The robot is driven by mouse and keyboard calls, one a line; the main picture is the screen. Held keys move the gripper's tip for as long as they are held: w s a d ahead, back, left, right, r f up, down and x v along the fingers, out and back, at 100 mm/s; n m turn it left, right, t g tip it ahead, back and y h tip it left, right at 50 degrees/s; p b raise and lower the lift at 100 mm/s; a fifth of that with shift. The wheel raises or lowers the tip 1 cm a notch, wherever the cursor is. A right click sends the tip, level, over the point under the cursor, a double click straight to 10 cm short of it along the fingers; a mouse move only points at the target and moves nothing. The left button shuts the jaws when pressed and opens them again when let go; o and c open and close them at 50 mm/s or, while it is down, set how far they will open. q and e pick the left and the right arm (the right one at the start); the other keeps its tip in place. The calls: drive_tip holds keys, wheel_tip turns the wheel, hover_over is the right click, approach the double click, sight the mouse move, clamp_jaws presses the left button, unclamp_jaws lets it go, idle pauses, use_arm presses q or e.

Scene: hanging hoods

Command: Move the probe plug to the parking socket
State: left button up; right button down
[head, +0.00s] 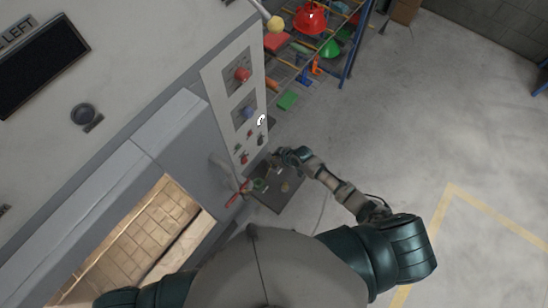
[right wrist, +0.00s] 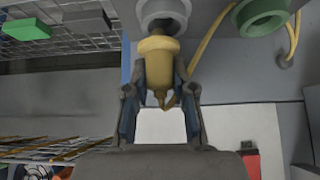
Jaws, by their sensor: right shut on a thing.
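My right gripper (right wrist: 160,75) is shut on the yellow probe plug (right wrist: 158,62), with one finger on each side of its body. The plug's front end is at the mouth of a round light grey socket (right wrist: 162,12); how deep it sits in it I cannot tell. A green ring socket (right wrist: 263,14) is to the right of the grey one. A yellow cable (right wrist: 205,45) loops behind the plug. In the head view my right gripper (head: 283,157) is beside the lower end of the panel, and the plug is not clear there. My left gripper is out of view.
The white panel (head: 233,85) carries red and blue knobs. A small dark tray (head: 285,190) lies below it. A rack with a red helmet (head: 310,18) stands at the top. Open floor (head: 400,130) lies to the right.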

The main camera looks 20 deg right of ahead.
drive_tip(key=shift+a+f, duration=0.2)
drive_tip(key=shift+a, duration=0.05)
drive_tip(key=shift+a+f, duration=0.15)
drive_tip(key=shift+f, duration=0.05)
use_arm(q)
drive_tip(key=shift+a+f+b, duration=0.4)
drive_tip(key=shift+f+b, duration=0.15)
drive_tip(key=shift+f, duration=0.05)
use_arm(e)
drive_tip(key=shift+d+f, duration=0.3)
drive_tip(key=shift+f, duration=0.2)
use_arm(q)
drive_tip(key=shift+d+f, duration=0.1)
use_arm(e)
drive_tip(key=shift+f, duration=0.15)
drive_tip(key=c, duration=0.9)
unclamp_jaws()
drive_tip(key=shift+a, duration=0.2)
drive_tip(key=shift+s+d, duration=0.1)
drive_tip(key=v, duration=1.1)
drive_tip(key=shift+s+d+r, duration=0.1)
drive_tip(key=shift+d+r, duration=0.05)
drive_tip(key=shift+r, duration=0.2)
